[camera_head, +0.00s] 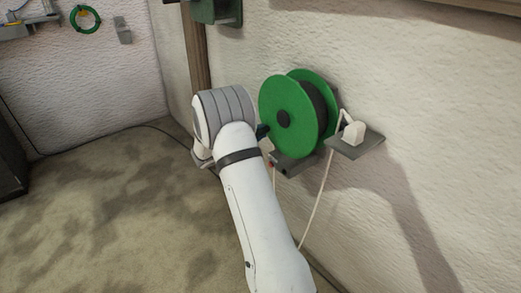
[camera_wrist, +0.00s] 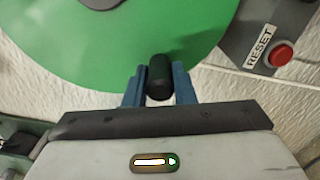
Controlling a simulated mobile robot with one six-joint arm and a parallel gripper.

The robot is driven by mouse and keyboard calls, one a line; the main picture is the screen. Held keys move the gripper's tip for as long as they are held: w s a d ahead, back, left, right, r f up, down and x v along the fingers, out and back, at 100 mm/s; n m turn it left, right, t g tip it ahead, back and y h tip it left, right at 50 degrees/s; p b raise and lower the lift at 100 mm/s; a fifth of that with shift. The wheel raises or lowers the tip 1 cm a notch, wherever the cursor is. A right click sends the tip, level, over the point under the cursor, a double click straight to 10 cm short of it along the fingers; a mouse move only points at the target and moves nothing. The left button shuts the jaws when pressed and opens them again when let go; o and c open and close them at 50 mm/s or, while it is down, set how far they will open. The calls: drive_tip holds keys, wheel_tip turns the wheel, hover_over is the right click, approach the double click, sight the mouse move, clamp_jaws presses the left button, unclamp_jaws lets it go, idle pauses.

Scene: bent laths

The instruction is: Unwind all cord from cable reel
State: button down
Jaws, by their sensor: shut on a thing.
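The cable reel (camera_head: 284,100) is mounted on the wall, with two green flanges and a dark hub. A dark band (camera_head: 313,101) shows between the flanges; I cannot tell whether it is cord or bare drum. A pale cord (camera_head: 318,200) hangs from beside the small shelf and passes behind my arm. My gripper (camera_head: 262,131) is at the front flange's lower left edge. In the wrist view, its blue fingers (camera_wrist: 158,82) are shut on the black crank handle (camera_wrist: 159,70), which stands out from the green flange (camera_wrist: 150,40).
A grey box with a RESET label (camera_wrist: 262,46) and red button (camera_wrist: 281,54) sits below the reel. A small grey shelf (camera_head: 367,146) holds a white block (camera_head: 353,132), close right of the reel. A green ring (camera_head: 85,19) hangs on the far wall. The floor at left is open.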

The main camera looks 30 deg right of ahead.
sight(265, 119)
drive_tip(key=shift+w+a+r+m+b, duration=0.1)
drive_tip(key=shift+w+r+m+b, duration=0.5)
drive_tip(key=shift+m+b, duration=0.55)
drive_tip(key=shift+w+r+m+b, duration=0.3)
drive_tip(key=shift+r+m+b, duration=0.45)
drive_tip(key=shift+b, duration=0.05)
drive_tip(key=c, duration=1.2)
unclamp_jaws()
drive_tip(key=s+a+p, duration=0.1)
drive_tip(key=a+p, duration=0.1)
drive_tip(key=a, duration=0.5)
drive_tip(key=shift+a, duration=0.4)
drive_tip(key=shift+s, duration=0.1)
